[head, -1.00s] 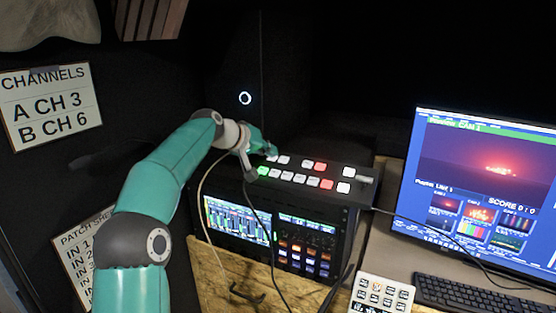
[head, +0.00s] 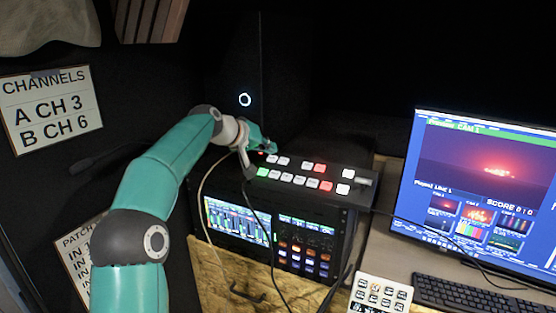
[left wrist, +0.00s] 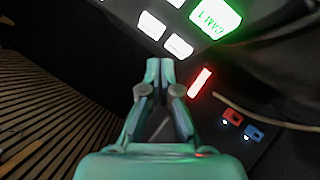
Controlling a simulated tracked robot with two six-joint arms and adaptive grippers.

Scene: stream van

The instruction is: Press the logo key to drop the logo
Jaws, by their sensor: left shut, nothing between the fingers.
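My left gripper (head: 270,148) is over the back left corner of the black switcher panel (head: 357,190). In the left wrist view its fingers (left wrist: 160,66) are together and hold nothing. A red-lit key (left wrist: 199,82) is just right of the fingertips in that view; its label cannot be read. It shows as a small red spot in the head view (head: 262,153). White keys (left wrist: 179,46) and a green key marked CAM 1 (left wrist: 215,17) lie beyond. I cannot tell which key is the logo key, or whether the fingers touch the panel. My right gripper is not in view.
A monitor (head: 490,180) at the right shows a dark red picture and SCORE 0:0. A rack unit with screens (head: 237,220) is below the panel. Thin cables hang before it. A white keypad (head: 380,294) and a black keyboard (head: 470,294) lie at front right.

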